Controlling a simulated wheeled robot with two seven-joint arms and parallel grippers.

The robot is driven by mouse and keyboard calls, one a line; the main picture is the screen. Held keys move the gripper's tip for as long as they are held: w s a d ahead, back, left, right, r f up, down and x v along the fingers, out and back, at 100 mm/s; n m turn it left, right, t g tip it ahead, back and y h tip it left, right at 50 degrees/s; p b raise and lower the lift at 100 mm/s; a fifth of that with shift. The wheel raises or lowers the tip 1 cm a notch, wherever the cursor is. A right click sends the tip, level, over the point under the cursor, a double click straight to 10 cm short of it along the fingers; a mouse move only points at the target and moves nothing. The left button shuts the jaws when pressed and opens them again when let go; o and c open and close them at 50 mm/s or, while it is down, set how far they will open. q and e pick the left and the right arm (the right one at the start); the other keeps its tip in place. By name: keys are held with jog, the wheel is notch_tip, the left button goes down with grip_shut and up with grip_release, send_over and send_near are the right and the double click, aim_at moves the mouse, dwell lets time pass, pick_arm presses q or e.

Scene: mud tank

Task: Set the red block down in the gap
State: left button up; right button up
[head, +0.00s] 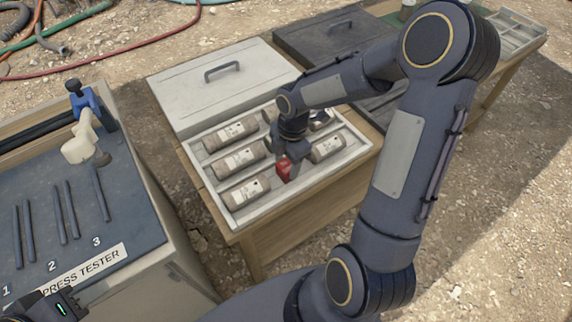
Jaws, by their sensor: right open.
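The red block (284,170) is small and partly hidden by my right gripper. It is in the pale tray (236,224), in the gap between a labelled brown cylinder (245,191) on its left and another (327,148) on its right. My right gripper (287,165) points down at the block and is open, with a dark finger close along its right side. I cannot tell if the fingers still touch it, or if its underside rests on the tray floor. Part of what seems to be my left gripper (58,308) shows at the bottom left corner, its fingers not clear.
More labelled cylinders (238,158) lie in the tray on a wooden table. A pale lid (210,92) and a dark lidded case (335,32) are behind it. A press tester bench (140,215) with a blue clamp (83,98) stands at left.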

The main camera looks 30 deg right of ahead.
aim_at(290, 164)
notch_tip(290, 164, up, 9)
jog(key=d+p, duration=0.1)
jog(key=s+a+r+m+t+y, duration=0.1)
jog(key=s+a+r+m+t, duration=0.1)
jog(key=s+m, duration=0.6)
jog(key=s+a+r+m+t+y, duration=0.1)
jog(key=s+a+r+m+t, duration=0.2)
jog(key=s+m, duration=0.6)
notch_tip(290, 164, up, 2)
jog(key=m, duration=0.3)
jog(key=shift+a+r+m+t, duration=0.2)
jog(key=shift+r+m+t, duration=0.05)
jog(key=shift+m+t, duration=0.15)
jog(key=shift+r, duration=0.15)
notch_tip(290, 164, up, 3)
jog(key=p, duration=0.3)
jog(key=shift+r+p, duration=0.15)
jog(key=shift+p, duration=0.15)
